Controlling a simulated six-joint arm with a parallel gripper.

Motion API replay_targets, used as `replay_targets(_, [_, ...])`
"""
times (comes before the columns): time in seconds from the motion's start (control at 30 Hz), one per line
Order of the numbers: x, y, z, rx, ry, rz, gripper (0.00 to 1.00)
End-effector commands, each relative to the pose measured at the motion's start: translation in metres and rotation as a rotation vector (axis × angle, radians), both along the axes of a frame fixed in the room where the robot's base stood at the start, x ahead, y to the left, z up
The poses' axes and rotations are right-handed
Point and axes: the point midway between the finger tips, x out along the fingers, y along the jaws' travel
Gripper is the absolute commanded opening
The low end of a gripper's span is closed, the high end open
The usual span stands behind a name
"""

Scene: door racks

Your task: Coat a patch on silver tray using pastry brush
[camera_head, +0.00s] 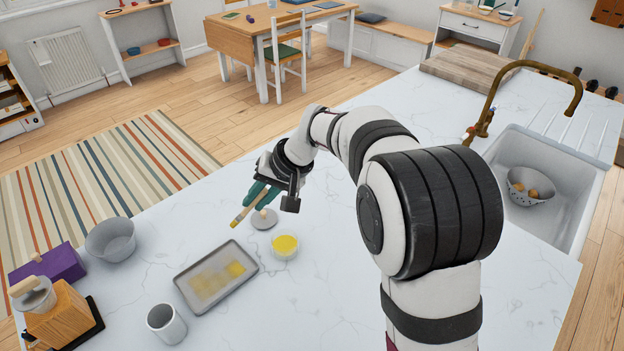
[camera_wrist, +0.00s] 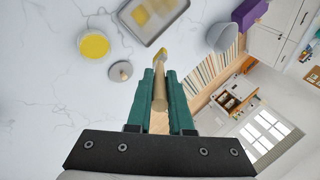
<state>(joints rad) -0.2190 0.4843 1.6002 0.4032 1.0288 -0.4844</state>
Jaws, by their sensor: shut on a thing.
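My gripper (camera_head: 263,193) is shut on the wooden handle of the pastry brush (camera_head: 244,212) and holds it in the air. In the wrist view the brush (camera_wrist: 160,87) lies between the green fingers, its yellow tip pointing away from my gripper. The silver tray (camera_head: 247,283) lies on the counter to the lower left of the brush, apart from it. It bears faint yellowish patches, the one at right a brighter yellow. A small bowl of yellow contents (camera_head: 285,245) stands right of the tray, below my gripper.
A grey lid with a knob (camera_head: 263,220) lies just behind the bowl. A sink (camera_head: 545,210) is at right.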

Motion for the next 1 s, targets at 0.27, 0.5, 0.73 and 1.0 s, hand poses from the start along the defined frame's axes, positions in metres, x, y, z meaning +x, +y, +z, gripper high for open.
replay_targets(0.27, [0.003, 0.027, -0.026, 0.023, 0.007, -0.01, 0.0])
replay_targets(0.5, [0.003, 0.026, -0.056, 0.022, 0.005, -0.009, 0.0])
replay_targets(0.73, [0.003, 0.026, -0.06, 0.022, 0.003, -0.008, 0.0])
replay_targets(1.0, [0.003, 0.026, -0.051, 0.022, 0.003, -0.008, 0.0])
